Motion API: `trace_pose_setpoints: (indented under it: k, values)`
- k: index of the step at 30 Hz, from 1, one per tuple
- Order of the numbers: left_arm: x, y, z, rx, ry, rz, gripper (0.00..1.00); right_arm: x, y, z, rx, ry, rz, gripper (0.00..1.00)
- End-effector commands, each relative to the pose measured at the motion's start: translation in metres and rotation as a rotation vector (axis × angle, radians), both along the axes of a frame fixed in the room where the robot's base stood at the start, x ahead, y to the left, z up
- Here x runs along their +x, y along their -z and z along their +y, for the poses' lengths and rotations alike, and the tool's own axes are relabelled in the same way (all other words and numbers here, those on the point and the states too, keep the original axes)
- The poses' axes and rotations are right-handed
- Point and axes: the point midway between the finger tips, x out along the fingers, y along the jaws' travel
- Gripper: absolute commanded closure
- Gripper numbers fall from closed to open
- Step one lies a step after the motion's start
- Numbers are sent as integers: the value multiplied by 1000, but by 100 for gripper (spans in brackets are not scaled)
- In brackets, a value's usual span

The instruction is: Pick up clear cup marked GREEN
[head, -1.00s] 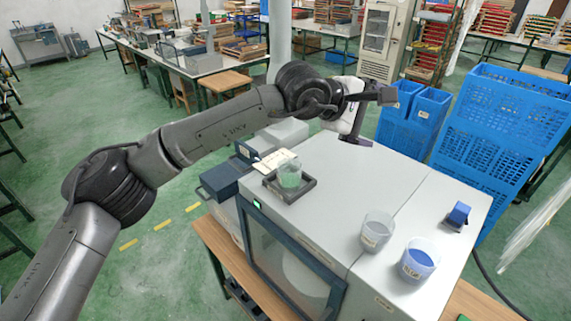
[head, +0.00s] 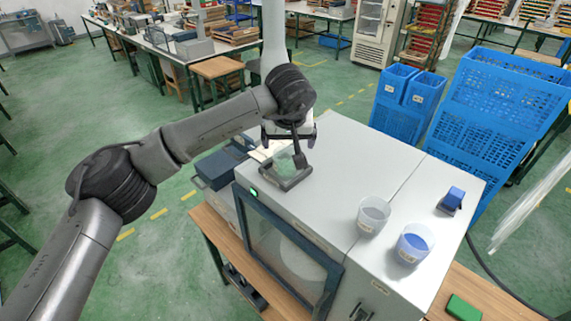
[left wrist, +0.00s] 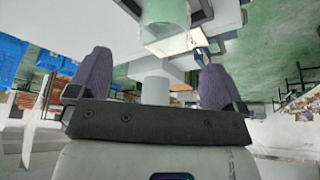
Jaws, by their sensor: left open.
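The clear cup with green contents (head: 285,165) stands on a small dark square tray (head: 291,184) on top of the grey machine. It also shows at the top of the left wrist view (left wrist: 165,18), ahead of my fingers and slightly right of centre. My left gripper (head: 289,138) is just behind and above this cup, and part of it covers the cup's upper side. In the left wrist view its two fingers (left wrist: 155,80) are wide apart with nothing between them. The cup's marking is not readable. My right gripper is not in view.
An empty-looking clear cup (head: 373,217) and a cup with blue contents (head: 413,245) stand on the machine top (head: 350,165) to the right. A small blue object (head: 452,199) is beyond them. Blue crates (head: 500,120) stand behind right. The middle of the machine top is clear.

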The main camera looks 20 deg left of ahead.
Motion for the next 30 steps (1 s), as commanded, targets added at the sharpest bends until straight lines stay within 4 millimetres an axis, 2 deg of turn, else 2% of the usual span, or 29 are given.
trace_pose_setpoints:
  k: [6, 14, 24, 30]
  values:
    - [11, 28, 4, -2, -1, 1, 3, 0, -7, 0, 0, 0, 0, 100]
    - [15, 40, 6, -1, -1, 0, 3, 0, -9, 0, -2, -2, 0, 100]
    - [26, 77, 17, -2, -3, 1, 3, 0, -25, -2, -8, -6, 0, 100]
    - [29, 86, 18, -2, -1, -1, 3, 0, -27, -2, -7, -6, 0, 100]
